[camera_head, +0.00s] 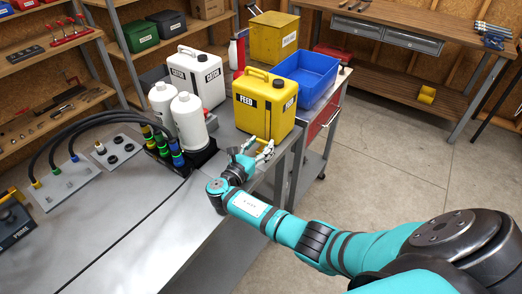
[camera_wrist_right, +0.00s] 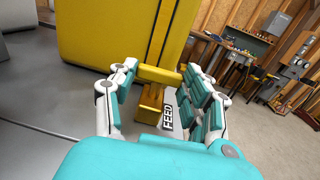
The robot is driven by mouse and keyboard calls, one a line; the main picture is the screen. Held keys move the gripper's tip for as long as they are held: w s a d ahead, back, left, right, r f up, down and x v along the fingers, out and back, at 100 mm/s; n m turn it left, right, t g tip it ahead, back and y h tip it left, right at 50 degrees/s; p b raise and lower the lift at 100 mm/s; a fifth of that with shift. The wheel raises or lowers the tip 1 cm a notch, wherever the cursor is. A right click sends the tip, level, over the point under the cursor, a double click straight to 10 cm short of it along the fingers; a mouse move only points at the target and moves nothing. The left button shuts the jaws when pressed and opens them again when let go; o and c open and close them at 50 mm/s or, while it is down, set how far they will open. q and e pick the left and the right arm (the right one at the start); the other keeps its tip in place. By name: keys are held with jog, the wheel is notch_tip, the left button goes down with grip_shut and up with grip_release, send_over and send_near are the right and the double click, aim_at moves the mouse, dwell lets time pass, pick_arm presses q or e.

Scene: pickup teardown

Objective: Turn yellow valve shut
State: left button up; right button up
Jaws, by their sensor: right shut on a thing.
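The yellow valve (camera_wrist_right: 150,103) sits low in front of the yellow FEED jug (camera_head: 264,108), beside a small FEED label (camera_wrist_right: 167,118). A yellow bar (camera_wrist_right: 160,74) at the valve spans between the fingertips in the right wrist view. My right gripper (camera_head: 255,150) is at the bench edge just in front of the jug. It is shut on the valve, with a finger (camera_wrist_right: 158,80) on each side of the yellow bar. In the head view the gripper hides most of the valve. The lever's exact angle is hard to tell. My left gripper is not in view.
A white CATCH jug (camera_head: 196,76) and two white bottles (camera_head: 188,118) stand left of the FEED jug. Black hoses (camera_head: 95,118) run to coloured fittings on the bench (camera_head: 125,205). A blue bin (camera_head: 308,72) sits behind right. The floor (camera_head: 400,150) to the right is clear.

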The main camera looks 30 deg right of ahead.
jog(key=shift+w+m+g+b, duration=0.1)
jog(key=shift+m+g+b, duration=0.2)
jog(key=shift+m+g, duration=0.15)
jog(key=o, duration=1.2)
jog(key=shift+c, duration=0.2)
jog(key=v, duration=1.2)
jog(key=shift+w+a+f, duration=0.1)
jog(key=shift+f, duration=0.1)
